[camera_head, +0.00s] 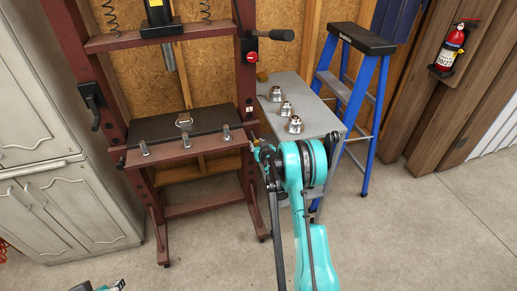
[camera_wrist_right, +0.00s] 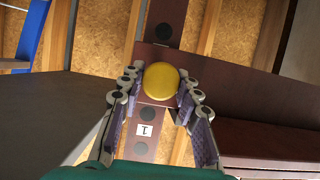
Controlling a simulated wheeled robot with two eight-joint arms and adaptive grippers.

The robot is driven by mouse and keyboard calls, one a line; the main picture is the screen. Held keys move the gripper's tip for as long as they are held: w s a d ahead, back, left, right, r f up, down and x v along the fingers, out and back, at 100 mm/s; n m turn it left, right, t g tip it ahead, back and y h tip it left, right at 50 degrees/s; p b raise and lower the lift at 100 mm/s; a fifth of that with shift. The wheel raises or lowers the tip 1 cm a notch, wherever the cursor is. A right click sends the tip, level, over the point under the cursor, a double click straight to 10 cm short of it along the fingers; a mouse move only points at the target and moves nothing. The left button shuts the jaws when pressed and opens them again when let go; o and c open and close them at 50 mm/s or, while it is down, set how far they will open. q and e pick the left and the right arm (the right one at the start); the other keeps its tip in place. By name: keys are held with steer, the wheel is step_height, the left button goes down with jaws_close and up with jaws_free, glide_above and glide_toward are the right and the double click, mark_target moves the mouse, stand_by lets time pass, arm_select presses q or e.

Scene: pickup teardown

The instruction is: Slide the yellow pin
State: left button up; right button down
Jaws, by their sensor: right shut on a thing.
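The yellow pin (camera_wrist_right: 161,81) shows its round head in the right wrist view, against the dark red press frame (camera_wrist_right: 207,65). My right gripper (camera_wrist_right: 157,88) has a finger on each side of the head and is shut on it. In the head view my right gripper (camera_head: 257,146) is at the right end of the press's lower cross beam (camera_head: 190,147). The pin's shaft is hidden, and I cannot tell how deep it sits.
A grey table (camera_head: 318,112) with several metal fittings (camera_head: 286,108) stands right of the press. Behind it is a blue stepladder (camera_head: 376,90). A grey cabinet (camera_head: 75,200) is at left. The floor at right is clear.

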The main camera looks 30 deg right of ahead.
steer(key=c, duration=1.1)
jaws_free()
steer(key=shift+s, duration=0.1)
steer(key=v, duration=1.2)
steer(key=shift+f, duration=0.1)
